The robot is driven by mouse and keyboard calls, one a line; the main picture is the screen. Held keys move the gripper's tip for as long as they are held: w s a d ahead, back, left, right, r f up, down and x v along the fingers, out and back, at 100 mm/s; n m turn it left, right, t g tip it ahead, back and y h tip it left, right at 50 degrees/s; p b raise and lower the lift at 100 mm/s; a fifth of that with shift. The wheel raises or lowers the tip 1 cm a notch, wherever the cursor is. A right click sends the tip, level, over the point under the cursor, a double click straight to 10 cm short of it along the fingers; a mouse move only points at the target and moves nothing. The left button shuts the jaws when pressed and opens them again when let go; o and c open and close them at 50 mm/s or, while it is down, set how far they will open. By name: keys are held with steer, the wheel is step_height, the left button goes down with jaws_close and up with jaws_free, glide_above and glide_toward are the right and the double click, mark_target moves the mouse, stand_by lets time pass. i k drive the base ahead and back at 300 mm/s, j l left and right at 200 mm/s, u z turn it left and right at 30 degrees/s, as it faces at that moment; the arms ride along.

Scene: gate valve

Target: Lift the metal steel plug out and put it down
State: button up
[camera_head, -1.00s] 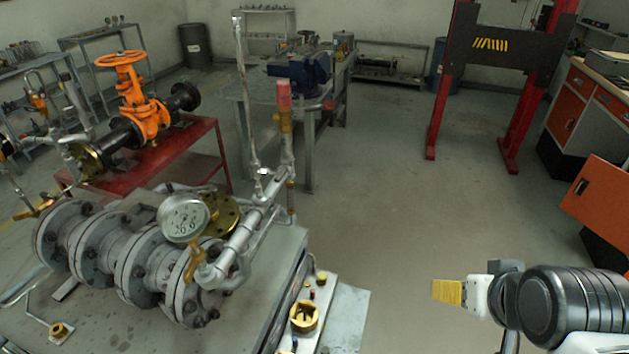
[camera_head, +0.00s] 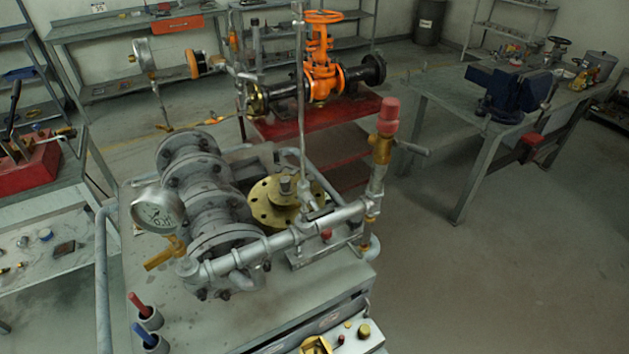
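I cannot pick out the metal steel plug with certainty. The flange lies on the grey bench (camera_head: 190,322), beside the flanged grey pipe assembly (camera_head: 205,185). Thin pipes pass in front of the flange's right side. My gripper is out of view, so its state does not show.
A pressure gauge (camera_head: 158,210) and a red-capped brass valve (camera_head: 386,135) stick up from the pipework. An orange gate valve (camera_head: 323,70) sits on a red stand (camera_head: 355,118) behind. A vise (camera_head: 505,92) is on the right table. Open floor lies at right.

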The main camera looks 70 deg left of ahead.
mark_target(286, 189)
steer(key=i+j+u, duration=0.1)
steer(key=i+u, duration=0.25)
steer(key=i, duration=0.15)
steer(key=i+u, duration=0.4)
steer(key=i+l+u, duration=0.35)
steer(key=i, duration=0.2)
steer(key=i+l+u, duration=0.2)
steer(key=i+u, duration=0.15)
steer(key=i+j+u, duration=0.3)
steer(key=u, duration=0.2)
steer(key=i+j+u, duration=0.15)
steer(key=i+u, duration=0.15)
steer(key=u, duration=0.2)
steer(key=i+u, duration=0.45)
steer(key=i+l+u, duration=0.1)
steer(key=i+u, duration=0.15)
steer(key=u, duration=0.25)
steer(key=i+j+u, duration=0.1)
steer(key=i, duration=0.25)
